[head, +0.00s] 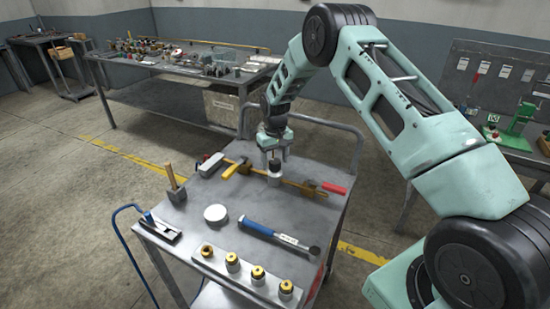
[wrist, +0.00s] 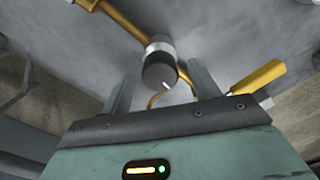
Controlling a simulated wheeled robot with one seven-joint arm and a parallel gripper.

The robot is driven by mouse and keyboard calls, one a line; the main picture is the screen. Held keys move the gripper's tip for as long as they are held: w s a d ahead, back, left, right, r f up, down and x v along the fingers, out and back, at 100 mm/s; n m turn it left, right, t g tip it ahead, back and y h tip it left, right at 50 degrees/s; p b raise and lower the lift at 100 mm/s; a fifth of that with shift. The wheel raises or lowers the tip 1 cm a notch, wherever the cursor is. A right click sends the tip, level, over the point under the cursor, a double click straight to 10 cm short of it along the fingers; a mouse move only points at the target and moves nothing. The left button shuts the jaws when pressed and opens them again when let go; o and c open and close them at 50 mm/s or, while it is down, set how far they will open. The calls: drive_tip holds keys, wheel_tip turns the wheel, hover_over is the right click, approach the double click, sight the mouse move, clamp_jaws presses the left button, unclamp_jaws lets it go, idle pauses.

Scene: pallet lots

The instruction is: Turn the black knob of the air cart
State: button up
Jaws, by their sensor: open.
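The air cart (head: 190,235) stands in front of me with its grey top in view. The black knob (head: 274,165) sits upright on a silver collar on a brass pipe (head: 295,183) towards the cart's back. In the wrist view the knob (wrist: 159,72) is round and dark, with a white mark on its face. My gripper (head: 274,158) is open and points down over the knob. In the wrist view its fingers (wrist: 160,84) stand to either side of the knob. I cannot tell whether they touch it.
A yellow handle (head: 230,171) and a red handle (head: 333,188) lie close beside the knob. Several brass fittings line the front. A cart rail (head: 325,123) rises behind.

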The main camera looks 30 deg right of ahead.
drive_tip(key=c, duration=1)
drive_tip(key=shift+o, duration=0.2)
drive_tip(key=shift+f+m+b, duration=0.25)
drive_tip(key=shift+m+b, duration=0.75)
drive_tip(key=shift+m, duration=0.2)
drive_tip(key=m, duration=0.2)
drive_tip(key=shift+r+m+b, duration=0.2)
drive_tip(key=shift+m+b, duration=0.1)
drive_tip(key=shift+b, duration=0.05)
drive_tip(key=o, duration=1)
drive_tip(key=shift+c, duration=0.2)
